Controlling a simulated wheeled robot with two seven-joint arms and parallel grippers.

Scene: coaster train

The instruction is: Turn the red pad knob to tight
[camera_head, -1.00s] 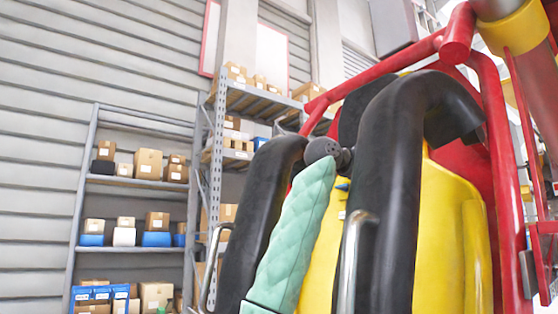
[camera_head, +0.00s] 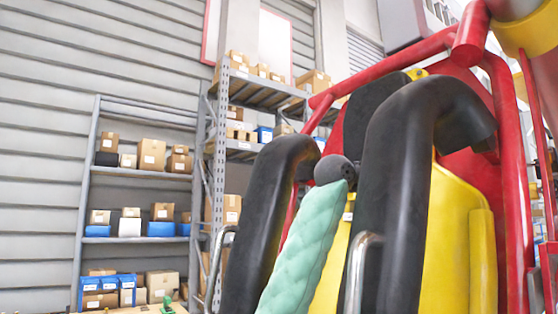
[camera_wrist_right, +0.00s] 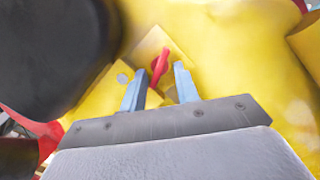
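The red knob (camera_wrist_right: 160,68) shows in the right wrist view as a small narrow red handle, a little tilted, against a yellow plate (camera_wrist_right: 148,47) on the seat. My right gripper (camera_wrist_right: 161,83) has two blue fingers spread apart, and the knob shows between and just past their tips. Gaps show on both sides, and I see no finger closed on it. I cannot tell how deep the fingers reach. The head view shows the yellow seat (camera_head: 452,240) but no knob. My left gripper is in neither view.
Black shoulder restraints (camera_head: 265,220) with metal handles (camera_head: 357,275) stand before the seat. A red frame (camera_head: 510,170) rises around it. A dark rounded part (camera_wrist_right: 50,60) lies close to my right gripper's left. Shelves with boxes (camera_head: 152,155) stand far behind.

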